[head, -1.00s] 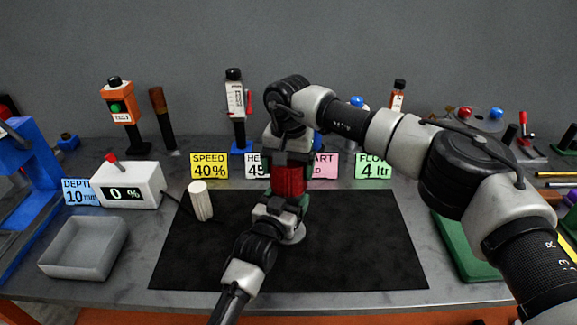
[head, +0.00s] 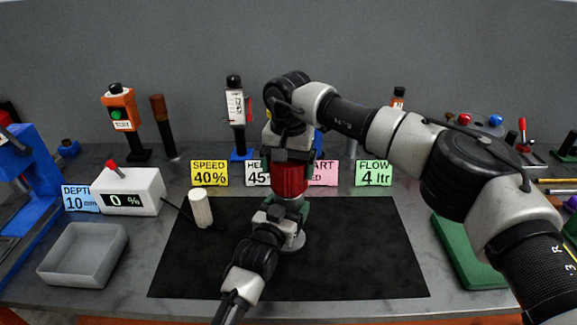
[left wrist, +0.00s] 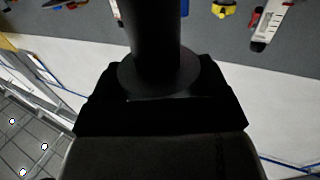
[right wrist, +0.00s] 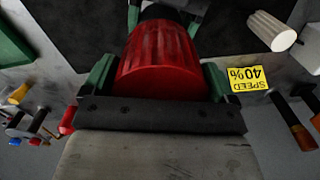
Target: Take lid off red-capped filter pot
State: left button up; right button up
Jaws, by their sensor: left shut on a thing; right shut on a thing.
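The filter pot's red ribbed cap (head: 289,181) is in the middle, above the black mat. My right gripper (head: 290,163) comes from above and is shut on the cap. The right wrist view shows the cap (right wrist: 160,60) between the green fingers. My left gripper (head: 286,214) is shut on the dark pot body from the front, below the cap. The left wrist view shows a dark cylinder with a round flange, probably the pot body (left wrist: 155,35). The pot's grey round base (head: 298,242) is on the mat. Whether cap and body still touch is hidden by the grippers.
A grey open tray (head: 85,255) lies at left, a green block (head: 465,255) at right. Signs and tools line the back.

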pick_arm(q)
jog(key=shift+f, duration=0.15)
pick_arm(e)
jog(key=shift+r, duration=2)
pick_arm(q)
jog(key=o, duration=1.7)
